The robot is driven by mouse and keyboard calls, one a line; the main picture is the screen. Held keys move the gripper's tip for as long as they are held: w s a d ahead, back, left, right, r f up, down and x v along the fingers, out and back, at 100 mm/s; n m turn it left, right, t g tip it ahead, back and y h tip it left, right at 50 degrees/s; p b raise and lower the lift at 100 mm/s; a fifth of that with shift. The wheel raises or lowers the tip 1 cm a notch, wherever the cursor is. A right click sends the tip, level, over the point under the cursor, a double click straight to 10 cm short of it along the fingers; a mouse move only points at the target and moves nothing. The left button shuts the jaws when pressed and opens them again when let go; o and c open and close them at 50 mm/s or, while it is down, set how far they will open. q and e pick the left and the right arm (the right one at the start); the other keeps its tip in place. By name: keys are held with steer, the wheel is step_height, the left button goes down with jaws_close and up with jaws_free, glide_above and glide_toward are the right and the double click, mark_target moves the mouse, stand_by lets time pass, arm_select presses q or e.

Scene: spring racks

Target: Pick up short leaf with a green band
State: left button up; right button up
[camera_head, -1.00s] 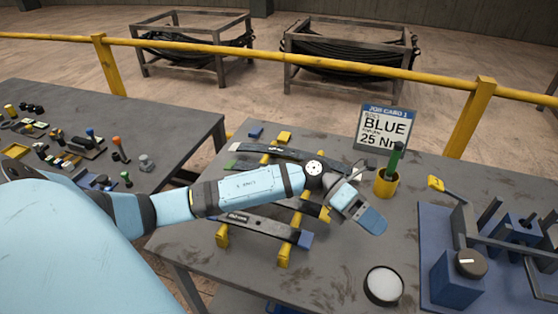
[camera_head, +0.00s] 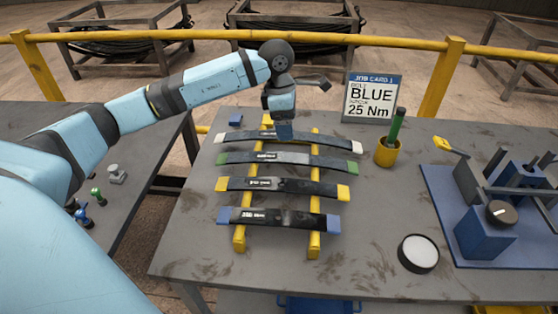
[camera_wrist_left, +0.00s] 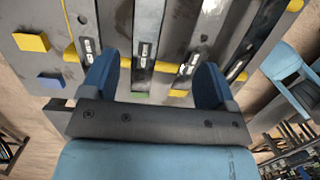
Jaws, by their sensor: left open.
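The leaf with green bands (camera_head: 285,160) lies across two yellow rails on the table, second from the back among leaves banded white, green, yellow and blue. In the left wrist view a green band (camera_wrist_left: 139,96) shows at the end of a dark leaf (camera_wrist_left: 147,45) between the fingers. My left gripper (camera_head: 283,130) points down above the rack, in front of the white-banded leaf in the head view. In the left wrist view its blue fingers (camera_wrist_left: 156,85) are apart with nothing gripped. My right gripper is out of view.
The white-banded leaf (camera_head: 320,139) lies behind, the yellow-banded (camera_head: 275,185) and blue-banded (camera_head: 285,217) leaves in front. A job card reading BLUE (camera_head: 371,97), a yellow cup (camera_head: 387,152), a round white-topped dish (camera_head: 418,254) and a blue fixture (camera_head: 485,235) stand to the right.

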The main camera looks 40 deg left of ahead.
mark_target(287, 161)
arm_select(q)
steer(key=f, duration=0.4)
steer(key=w+f, duration=0.1)
steer(key=f, duration=0.8)
steer(key=shift+w+a+f+p, duration=0.15)
steer(key=shift+a+p, duration=0.1)
steer(key=shift+p, duration=0.15)
steer(key=c, duration=1.1)
